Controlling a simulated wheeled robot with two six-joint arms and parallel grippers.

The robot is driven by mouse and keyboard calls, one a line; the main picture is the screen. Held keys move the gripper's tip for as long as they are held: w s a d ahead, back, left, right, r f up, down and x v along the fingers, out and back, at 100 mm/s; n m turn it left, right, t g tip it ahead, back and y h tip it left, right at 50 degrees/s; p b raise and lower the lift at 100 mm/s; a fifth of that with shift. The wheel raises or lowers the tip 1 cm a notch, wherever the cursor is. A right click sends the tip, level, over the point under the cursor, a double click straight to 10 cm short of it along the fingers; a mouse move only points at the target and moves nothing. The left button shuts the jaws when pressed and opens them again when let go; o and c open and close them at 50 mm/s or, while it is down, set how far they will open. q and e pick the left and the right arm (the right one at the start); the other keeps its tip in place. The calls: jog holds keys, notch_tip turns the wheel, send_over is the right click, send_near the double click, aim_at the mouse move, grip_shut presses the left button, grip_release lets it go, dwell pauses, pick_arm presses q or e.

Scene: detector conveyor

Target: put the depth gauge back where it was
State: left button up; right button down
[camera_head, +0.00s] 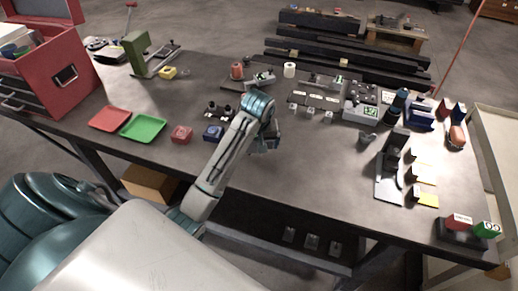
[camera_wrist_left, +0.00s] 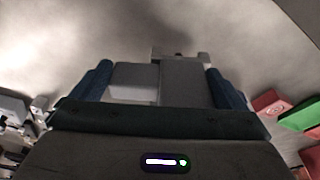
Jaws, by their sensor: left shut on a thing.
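My left gripper (camera_head: 265,144) is over the middle of the dark table. In the left wrist view its two blue fingers (camera_wrist_left: 162,88) are shut on a pale grey block-like thing (camera_wrist_left: 186,82) with a small grey crosspiece at its far end. This appears to be the depth gauge, but its full shape is hidden by the gripper. In the head view the arm and gripper largely cover it. I cannot tell from the pictures which spot on the table it came from. My right gripper is not in view.
A labelled dark rack (camera_head: 318,97) stands behind, a metal stand (camera_head: 388,185) right. The table's middle front is clear.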

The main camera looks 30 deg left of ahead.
pick_arm(q)
jog(key=shift+w+a+r, duration=0.1)
jog(key=shift+w+r, duration=0.05)
jog(key=shift+w, duration=0.3)
jog(key=shift+s+p+x, duration=0.2)
jog(key=shift+p+x, duration=0.95)
jog(key=shift+x, duration=0.05)
jog(key=shift+f, duration=0.7)
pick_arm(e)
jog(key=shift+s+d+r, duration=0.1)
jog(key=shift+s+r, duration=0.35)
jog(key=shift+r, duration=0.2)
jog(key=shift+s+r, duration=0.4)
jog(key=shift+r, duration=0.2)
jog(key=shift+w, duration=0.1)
